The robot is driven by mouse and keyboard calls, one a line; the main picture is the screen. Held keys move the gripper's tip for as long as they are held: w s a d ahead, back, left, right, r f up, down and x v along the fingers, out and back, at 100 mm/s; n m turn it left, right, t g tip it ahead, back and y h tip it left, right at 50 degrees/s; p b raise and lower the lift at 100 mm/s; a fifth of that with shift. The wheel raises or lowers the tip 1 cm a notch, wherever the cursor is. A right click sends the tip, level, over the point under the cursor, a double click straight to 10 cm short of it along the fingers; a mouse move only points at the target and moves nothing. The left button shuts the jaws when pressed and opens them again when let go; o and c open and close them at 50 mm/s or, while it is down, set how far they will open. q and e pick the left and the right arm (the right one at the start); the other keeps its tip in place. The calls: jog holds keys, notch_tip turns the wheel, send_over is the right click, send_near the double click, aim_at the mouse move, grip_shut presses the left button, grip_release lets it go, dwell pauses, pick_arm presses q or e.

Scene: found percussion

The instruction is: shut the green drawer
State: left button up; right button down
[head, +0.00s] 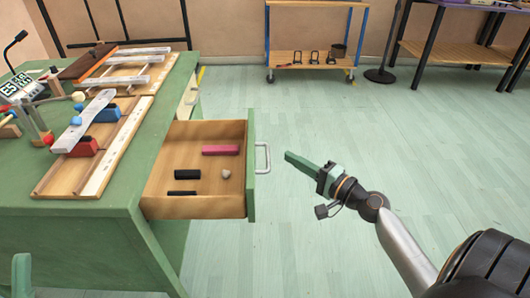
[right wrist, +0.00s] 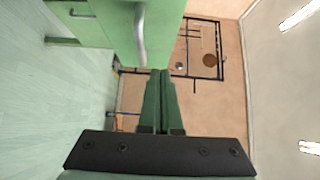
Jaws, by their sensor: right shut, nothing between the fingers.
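The green drawer (head: 251,185) stands pulled out of the green workbench, with its wooden inside showing. Its pale metal handle (head: 263,158) is on the green front, which also shows in the right wrist view (right wrist: 115,20). My right gripper (head: 288,156) is shut and empty, just right of the handle with a small gap in the head view. In the right wrist view its fingers (right wrist: 161,72) lie together, close below the pale handle (right wrist: 140,40). A green piece at the lower left edge of the head view looks like a fingertip of my left gripper (head: 22,275).
The drawer holds a pink block (head: 220,150), black bars (head: 187,174) and a small pale stone (head: 226,173). Wooden frames and other pieces lie on the workbench (head: 105,225). A wheeled cart (head: 310,66) stands far back. The floor right of the drawer is clear.

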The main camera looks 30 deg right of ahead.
aim_at(269, 161)
jog(key=w+a, duration=0.1)
jog(key=w, duration=0.1)
jog(key=w+a+p, duration=0.1)
jog(key=w+a, duration=0.1)
jog(key=w, duration=0.1)
jog(key=shift+w+a+r, duration=0.1)
jog(key=shift+w+a, duration=0.2)
jog(key=shift+a, duration=0.05)
jog(key=shift+w+a, duration=0.2)
jog(key=shift+a, duration=0.15)
jog(key=shift+a, duration=0.1)
